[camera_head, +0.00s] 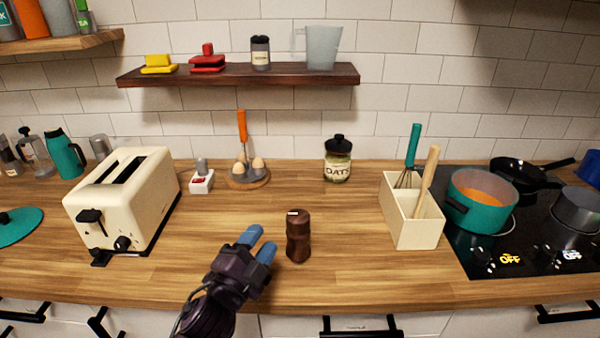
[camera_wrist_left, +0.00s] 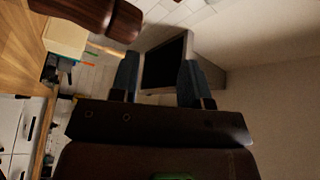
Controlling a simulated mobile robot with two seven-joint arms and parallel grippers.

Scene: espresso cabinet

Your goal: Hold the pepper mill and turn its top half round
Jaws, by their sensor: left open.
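The dark brown wooden pepper mill (camera_head: 298,238) stands upright on the wooden counter, near its front edge, with a small pale mark on its top. My left gripper (camera_head: 258,245) is open and empty, just left of the mill and apart from it. Its blue fingertips point up and to the right. In the left wrist view the mill (camera_wrist_left: 100,15) shows at the upper left, outside the space between the blue fingers (camera_wrist_left: 158,80). My right gripper is in neither view.
A cream toaster (camera_head: 125,198) stands to the left. A cream utensil box (camera_head: 412,215) and the black cooktop (camera_head: 505,240) with a teal pot (camera_head: 482,208) are to the right. An oats jar (camera_head: 338,162) stands behind. The counter around the mill is clear.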

